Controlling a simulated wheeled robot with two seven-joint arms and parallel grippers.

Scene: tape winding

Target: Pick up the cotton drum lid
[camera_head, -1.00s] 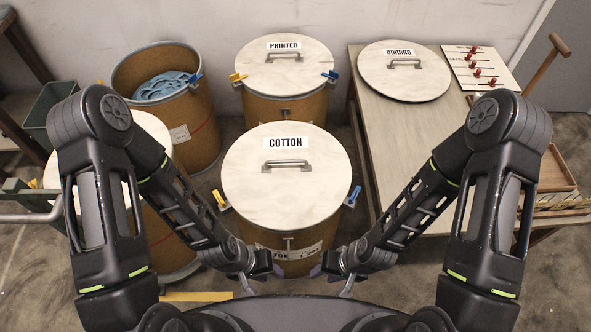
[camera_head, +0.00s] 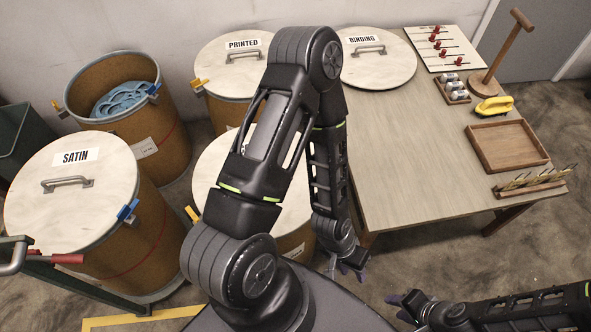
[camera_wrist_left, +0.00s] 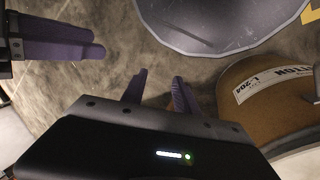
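The cotton drum lid (camera_head: 212,165) is a pale round lid on a brown drum in the middle of the head view. My left arm hides most of it, including its handle and label. My left gripper (camera_head: 351,268) is low, to the right of the cotton drum, empty, with its purple fingers apart. Its fingers also show in the left wrist view (camera_wrist_left: 157,88), beside a brown drum (camera_wrist_left: 262,125) with a partly readable label. My right gripper (camera_head: 398,306) is open and empty at the bottom, right of my left gripper; its fingers also show in the left wrist view (camera_wrist_left: 75,41).
The satin drum lid (camera_head: 72,195) is at left, an open drum with blue material (camera_head: 122,100) behind it. The printed lid (camera_head: 230,65) is at the back. A table (camera_head: 420,155) at right bears the binding lid (camera_head: 376,72), a wooden tray (camera_head: 507,146) and tools.

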